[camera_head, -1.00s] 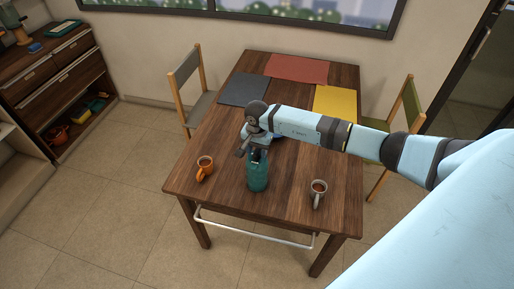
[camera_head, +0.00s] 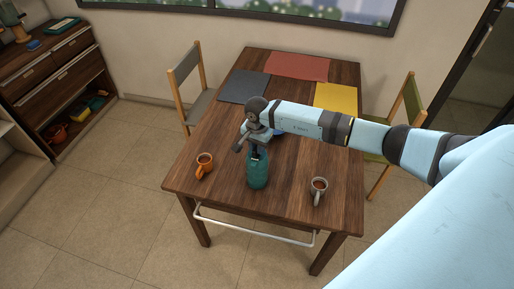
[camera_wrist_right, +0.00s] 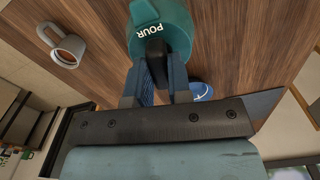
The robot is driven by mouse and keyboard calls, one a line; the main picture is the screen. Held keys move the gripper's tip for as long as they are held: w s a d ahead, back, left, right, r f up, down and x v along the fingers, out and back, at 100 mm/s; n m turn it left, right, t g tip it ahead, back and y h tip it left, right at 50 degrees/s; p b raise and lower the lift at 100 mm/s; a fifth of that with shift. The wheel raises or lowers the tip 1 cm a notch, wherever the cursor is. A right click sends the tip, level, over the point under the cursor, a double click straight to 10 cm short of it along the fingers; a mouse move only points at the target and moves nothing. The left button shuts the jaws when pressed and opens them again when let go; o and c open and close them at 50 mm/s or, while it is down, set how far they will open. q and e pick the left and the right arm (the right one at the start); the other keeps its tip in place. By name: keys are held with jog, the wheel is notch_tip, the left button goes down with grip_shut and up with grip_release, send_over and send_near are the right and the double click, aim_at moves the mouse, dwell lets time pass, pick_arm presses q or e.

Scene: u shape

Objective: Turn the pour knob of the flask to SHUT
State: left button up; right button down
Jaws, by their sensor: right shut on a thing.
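The teal flask (camera_head: 257,174) stands upright near the front middle of the table, between two mugs. My right gripper (camera_head: 257,152) is at its top, reaching in from the right. In the right wrist view the flask (camera_wrist_right: 176,22) carries the white word POUR beside a dark knob (camera_wrist_right: 156,50). My right gripper's fingers (camera_wrist_right: 156,72) are shut on this knob. The fingers hide part of it, and I cannot read which setting it points to. My left gripper is not in view.
An orange mug (camera_head: 204,165) stands left of the flask and a grey mug (camera_head: 319,188) right of it. A blue item (camera_head: 279,133) lies behind, partly hidden by my arm. Red (camera_head: 297,67), grey (camera_head: 243,86) and yellow (camera_head: 335,97) mats lie farther back.

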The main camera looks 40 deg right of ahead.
jog(key=shift+f+m+b, duration=0.15)
jog(key=shift+m+b, duration=0.55)
jog(key=shift+m, duration=0.1)
jog(key=shift+m+b, duration=0.6)
jog(key=shift+m, duration=0.3)
jog(key=m+b, duration=0.1)
jog(key=m, duration=0.2)
jog(key=shift+m+b, duration=0.3)
jog(key=shift+b, duration=0.1)
jog(key=m+b, duration=0.1)
jog(key=m, duration=0.1)
jog(key=shift+m, duration=0.3)
jog(key=shift+m+b, duration=0.75)
jog(key=shift+m, duration=1.55)
jog(key=shift+r, duration=0.2)
jog(key=c, duration=1)
grip_release()
jog(key=shift+c, duration=0.2)
jog(key=shift+r, duration=0.1)
